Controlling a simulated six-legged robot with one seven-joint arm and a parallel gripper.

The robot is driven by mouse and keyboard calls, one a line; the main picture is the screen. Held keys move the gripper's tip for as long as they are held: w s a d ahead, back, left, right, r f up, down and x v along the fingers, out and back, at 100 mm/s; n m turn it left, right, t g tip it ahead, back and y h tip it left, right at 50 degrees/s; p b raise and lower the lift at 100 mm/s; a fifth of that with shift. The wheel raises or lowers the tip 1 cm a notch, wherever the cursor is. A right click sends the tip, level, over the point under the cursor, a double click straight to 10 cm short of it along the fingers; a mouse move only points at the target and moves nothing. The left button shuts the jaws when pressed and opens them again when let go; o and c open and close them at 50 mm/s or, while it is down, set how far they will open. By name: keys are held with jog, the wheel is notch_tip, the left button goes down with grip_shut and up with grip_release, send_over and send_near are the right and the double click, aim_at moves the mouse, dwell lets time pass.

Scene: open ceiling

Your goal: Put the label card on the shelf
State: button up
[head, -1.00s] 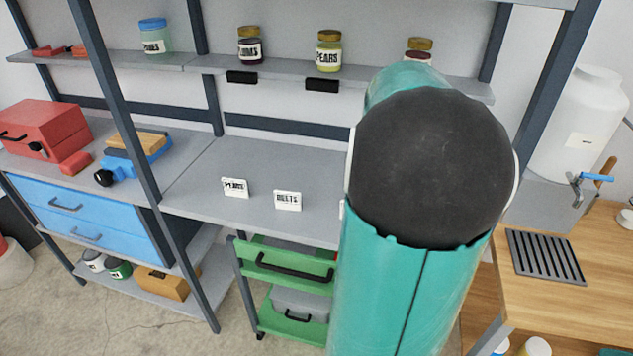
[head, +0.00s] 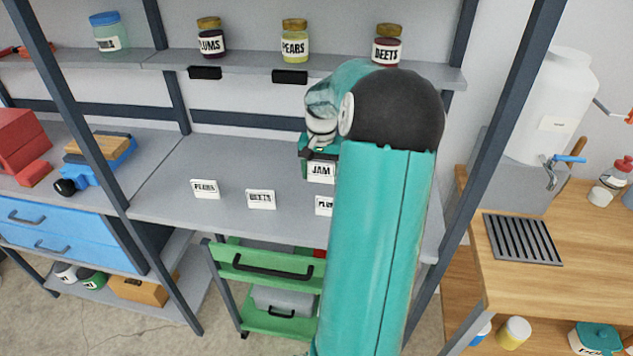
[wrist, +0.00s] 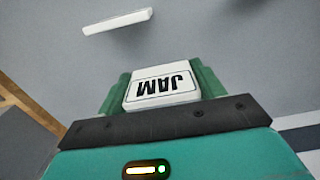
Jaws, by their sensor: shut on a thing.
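A white label card reading JAM (head: 321,173) is held in my gripper (head: 319,158), which is shut on it. The held card also shows upside down between the green fingers in the wrist view (wrist: 161,88). In the head view my gripper is above the grey middle shelf, partly hidden by my arm. Standing on that shelf (head: 165,205) are a card that seems to read PEARS (head: 205,189), a BEETS card (head: 260,199) and a partly hidden card starting PLU (head: 324,206). Whether the JAM card touches the shelf, I cannot tell.
The upper shelf holds plums (head: 210,38), pears (head: 293,41) and beets (head: 387,46) jars. Black holders (head: 205,72) (head: 290,77) sit on its front edge. Dark uprights (head: 85,110) frame the shelving. A green drawer cart (head: 265,270) stands below.

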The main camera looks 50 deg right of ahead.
jog(key=shift+w+d+f, duration=0.2)
jog(key=shift+w+f, duration=0.25)
jog(key=shift+f, duration=0.15)
jog(key=shift+w+d+f, duration=0.15)
jog(key=shift+w+f, duration=0.3)
jog(key=shift+f, duration=0.1)
jog(key=shift+w+d+f, duration=0.1)
jog(key=shift+w+f, duration=0.05)
jog(key=shift+f, duration=1.5)
jog(key=o, duration=1)
jog(key=shift+f, duration=0.15)
notch_tip(320, 180, up, 12)
jog(key=shift+r, duration=0.2)
